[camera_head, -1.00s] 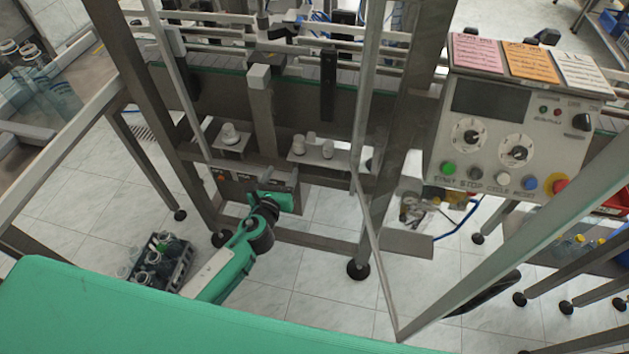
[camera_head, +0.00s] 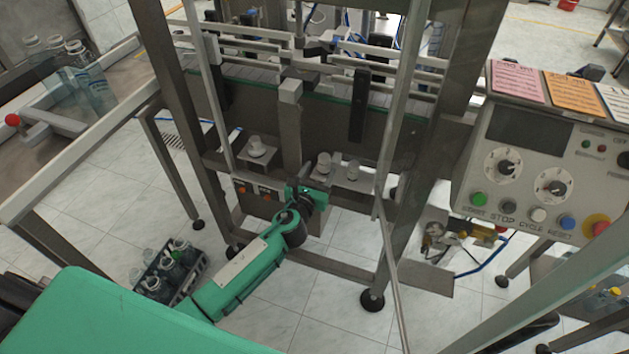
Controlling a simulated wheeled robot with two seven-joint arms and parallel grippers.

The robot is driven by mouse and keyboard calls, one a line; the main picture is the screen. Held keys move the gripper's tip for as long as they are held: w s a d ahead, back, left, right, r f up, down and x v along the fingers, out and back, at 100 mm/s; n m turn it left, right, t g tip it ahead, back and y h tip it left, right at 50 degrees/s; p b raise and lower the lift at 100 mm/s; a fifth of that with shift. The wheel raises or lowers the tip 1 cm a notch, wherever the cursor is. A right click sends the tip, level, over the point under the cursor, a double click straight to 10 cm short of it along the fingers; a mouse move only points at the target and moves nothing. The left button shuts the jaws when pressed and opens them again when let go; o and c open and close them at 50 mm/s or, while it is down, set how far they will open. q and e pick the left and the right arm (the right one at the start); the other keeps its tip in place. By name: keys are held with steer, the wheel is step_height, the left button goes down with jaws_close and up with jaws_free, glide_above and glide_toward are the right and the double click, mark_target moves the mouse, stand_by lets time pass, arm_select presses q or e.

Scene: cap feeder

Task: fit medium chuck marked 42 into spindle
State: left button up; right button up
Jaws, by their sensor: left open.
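Several small white chucks stand on metal shelves low inside the machine frame. One chuck (camera_head: 257,146) stands alone on the left shelf. Two more stand on the right shelf: a left one (camera_head: 323,164) and a right one (camera_head: 352,170). I cannot read a 42 on any of them, and I cannot pick out the spindle for certain. My left gripper (camera_head: 313,191) is open, just in front of and below the left chuck of the right shelf. Its fingers are small here and I see nothing between them. My right gripper is not in view.
A control panel (camera_head: 535,165) with knobs and buttons is at the right. A crate of bottles (camera_head: 203,268) sits on the floor at lower left. Upright frame posts (camera_head: 408,190) and a thin slanted bar (camera_head: 392,270) stand right of my left arm. A conveyor (camera_head: 320,97) runs behind.

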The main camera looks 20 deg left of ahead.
mark_target(323, 165)
arm_select(q)
steer(key=shift+w+f, duration=0.1)
steer(key=shift+w, duration=0.45)
steer(key=shift+w+d, duration=0.1)
steer(key=shift+w, duration=1.1)
steer(key=shift+w+f, duration=0.1)
steer(key=shift+w, duration=0.85)
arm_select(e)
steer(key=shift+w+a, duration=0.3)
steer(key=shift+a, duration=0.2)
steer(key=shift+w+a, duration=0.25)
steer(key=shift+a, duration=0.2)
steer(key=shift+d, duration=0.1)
